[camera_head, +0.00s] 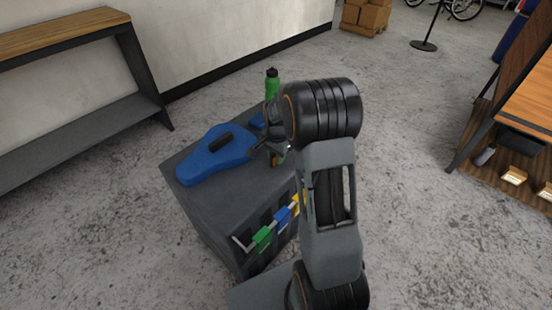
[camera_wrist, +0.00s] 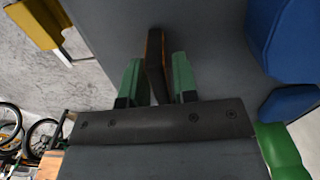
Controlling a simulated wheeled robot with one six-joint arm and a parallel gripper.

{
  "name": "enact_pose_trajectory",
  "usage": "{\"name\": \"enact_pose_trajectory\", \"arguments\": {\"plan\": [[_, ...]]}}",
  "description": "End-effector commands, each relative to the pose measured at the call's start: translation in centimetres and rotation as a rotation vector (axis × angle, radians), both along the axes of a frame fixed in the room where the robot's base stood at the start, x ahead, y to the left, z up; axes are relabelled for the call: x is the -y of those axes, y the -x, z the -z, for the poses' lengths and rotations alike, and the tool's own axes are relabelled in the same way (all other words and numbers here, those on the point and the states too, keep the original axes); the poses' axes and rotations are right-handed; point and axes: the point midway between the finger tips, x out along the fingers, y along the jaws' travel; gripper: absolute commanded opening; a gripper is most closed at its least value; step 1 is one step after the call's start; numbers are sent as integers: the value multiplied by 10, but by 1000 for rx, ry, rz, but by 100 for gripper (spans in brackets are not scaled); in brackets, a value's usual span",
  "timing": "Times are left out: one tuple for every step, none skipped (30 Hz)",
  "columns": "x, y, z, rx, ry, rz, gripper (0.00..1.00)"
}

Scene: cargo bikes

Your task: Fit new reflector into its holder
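My gripper (camera_wrist: 157,78) has green fingers, one on each side of a thin dark piece with orange edges (camera_wrist: 155,62), perhaps the reflector. Narrow gaps show between the fingers and the piece, so the gripper looks open around it. In the head view, my gripper (camera_head: 275,147) is low over the right part of the grey cabinet top (camera_head: 190,165), and a bit of orange shows just below it. My arm hides much of this area. I cannot make out a holder for certain.
A blue flat piece with a black bar (camera_head: 215,155) lies on the cabinet's left. A green bottle (camera_head: 271,84) stands behind my gripper. A wooden bench (camera_head: 60,38) is left; shelving (camera_head: 525,100) is right.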

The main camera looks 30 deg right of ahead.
Motion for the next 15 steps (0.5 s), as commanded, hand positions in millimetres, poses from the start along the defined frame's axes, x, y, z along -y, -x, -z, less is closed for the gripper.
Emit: {"name": "enact_pose_trajectory", "arguments": {"plan": [[0, 0, 0, 0, 0, 0, 22], [0, 0, 0, 0, 0, 0, 19], [0, 0, 0, 0, 0, 0, 16], [0, 0, 0, 0, 0, 0, 13], [0, 0, 0, 0, 0, 0, 10], [0, 0, 0, 0, 0, 0, 6], [0, 0, 0, 0, 0, 0, 3], [0, 0, 0, 0, 0, 0, 0], [0, 0, 0, 0, 0, 0, 0], [0, 0, 0, 0, 0, 0, 0], [0, 0, 0, 0, 0, 0, 0], [0, 0, -1, 0, 0, 0, 0], [0, 0, -1, 0, 0, 0, 0], [0, 0, -2, 0, 0, 0, 0], [0, 0, -4, 0, 0, 0, 0]]}}
